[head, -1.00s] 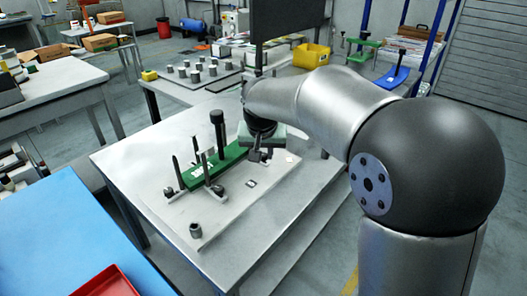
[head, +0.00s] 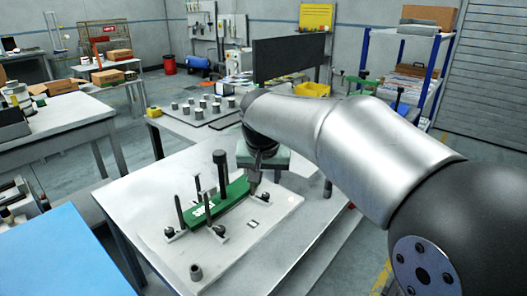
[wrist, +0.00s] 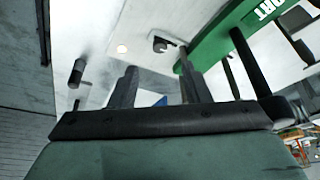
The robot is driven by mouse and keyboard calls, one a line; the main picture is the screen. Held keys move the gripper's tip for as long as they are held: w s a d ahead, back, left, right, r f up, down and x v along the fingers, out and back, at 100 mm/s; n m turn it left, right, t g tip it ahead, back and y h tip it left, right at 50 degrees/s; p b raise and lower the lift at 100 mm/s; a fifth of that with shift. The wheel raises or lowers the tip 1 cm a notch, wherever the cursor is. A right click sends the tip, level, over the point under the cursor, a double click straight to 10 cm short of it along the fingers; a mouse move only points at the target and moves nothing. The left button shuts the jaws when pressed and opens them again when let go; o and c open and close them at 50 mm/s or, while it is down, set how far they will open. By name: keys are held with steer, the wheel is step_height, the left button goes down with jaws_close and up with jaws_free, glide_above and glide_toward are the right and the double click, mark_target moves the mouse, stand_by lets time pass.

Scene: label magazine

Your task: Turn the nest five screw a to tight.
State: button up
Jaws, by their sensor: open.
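The fixture on the white plate (head: 215,265) has a green bar (head: 232,192), dark upright posts and small dark knobs at its feet. No label shows which knob is nest five screw a. My gripper (head: 254,190) is at the bar's right end, close to a small knob (head: 261,199). In the wrist view the gripper (wrist: 157,64) is open, its two fingers apart and nothing between them. A small dark round knob (wrist: 160,44) on the plate shows just beyond the fingertips, apart from them. The green bar (wrist: 225,35) is to its right.
A dark post (head: 220,172) stands tall behind the bar, and thinner posts stand nearby. A loose-looking dark cylinder (head: 196,271) is at the plate's front. A table with several grey cylinders (head: 203,108) is behind.

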steer(key=v, duration=0.9)
steer(key=shift+r+p, duration=0.25)
steer(key=shift+p, duration=0.05)
steer(key=shift+s+d, duration=0.15)
